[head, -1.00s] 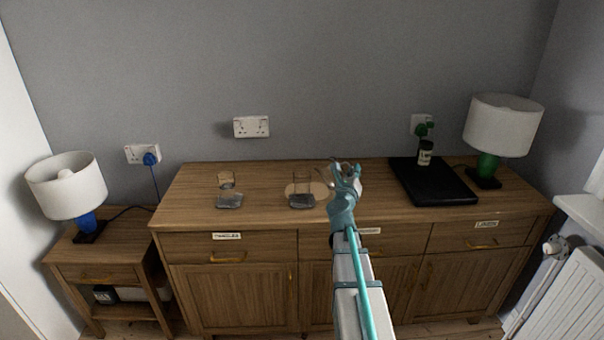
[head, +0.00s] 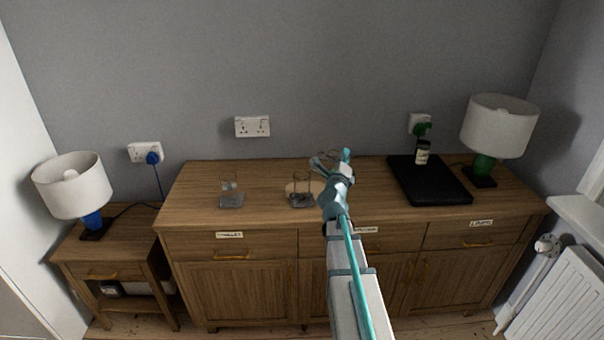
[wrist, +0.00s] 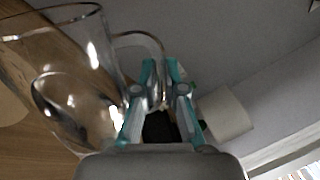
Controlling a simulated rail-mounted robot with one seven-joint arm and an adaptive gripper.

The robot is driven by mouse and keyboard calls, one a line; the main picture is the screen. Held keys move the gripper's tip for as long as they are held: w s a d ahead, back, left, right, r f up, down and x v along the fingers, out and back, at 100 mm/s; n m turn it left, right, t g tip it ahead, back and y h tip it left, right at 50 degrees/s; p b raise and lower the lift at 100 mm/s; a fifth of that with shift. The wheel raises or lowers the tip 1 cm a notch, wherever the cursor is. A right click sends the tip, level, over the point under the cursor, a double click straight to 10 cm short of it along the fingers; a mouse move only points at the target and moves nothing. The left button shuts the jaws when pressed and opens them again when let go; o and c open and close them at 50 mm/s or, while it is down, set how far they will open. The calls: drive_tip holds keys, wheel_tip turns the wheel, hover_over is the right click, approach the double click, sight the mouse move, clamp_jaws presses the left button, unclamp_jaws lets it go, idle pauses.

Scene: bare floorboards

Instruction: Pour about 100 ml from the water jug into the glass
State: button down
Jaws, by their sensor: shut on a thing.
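The clear glass jug (wrist: 75,85) fills the left of the wrist view, and its curved handle (wrist: 140,42) reaches toward my fingers. My gripper (wrist: 160,85) is shut on the jug's handle. In the head view my gripper (head: 337,170) is over the middle of the sideboard, with the jug (head: 321,160) mostly hidden behind it. I cannot tell the jug's water level or exact tilt. A clear glass (head: 301,190) stands just left of my gripper. Another clear glass (head: 231,192) stands farther left.
A pale round mat (head: 314,187) lies behind the nearer glass on the wooden sideboard (head: 265,207). The top between the two glasses is clear.

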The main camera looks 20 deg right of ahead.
drive_tip(key=shift+w+a+r+n+p, duration=0.1)
drive_tip(key=shift+a+r+n+p, duration=0.05)
drive_tip(key=shift+r+n+p, duration=0.2)
drive_tip(key=shift+w+a+r+n+t+p, duration=0.2)
drive_tip(key=shift+a+r+n+p, duration=0.1)
drive_tip(key=shift+r+n+p, duration=0.25)
drive_tip(key=shift+w+a+r+n+t+p, duration=0.25)
drive_tip(key=shift+r+n+p, duration=0.15)
drive_tip(key=shift+n+p, duration=0.2)
idle(0.5)
drive_tip(key=shift+w+a+r+n+y+p, duration=0.2)
drive_tip(key=shift+w+a+r+n+p, duration=0.15)
drive_tip(key=shift+a+n+p, duration=0.2)
drive_tip(key=shift+w+a+r+n+y+p, duration=0.2)
drive_tip(key=shift+w+a+r+n+p, duration=0.1)
drive_tip(key=shift+a+n+p, duration=0.2)
idle(1.4)
drive_tip(key=shift+w+a+r+n+t+p, duration=0.25)
drive_tip(key=shift+a+r+n+p, duration=0.1)
drive_tip(key=shift+n, duration=0.2)
idle(0.5)
drive_tip(key=shift+f, duration=0.1)
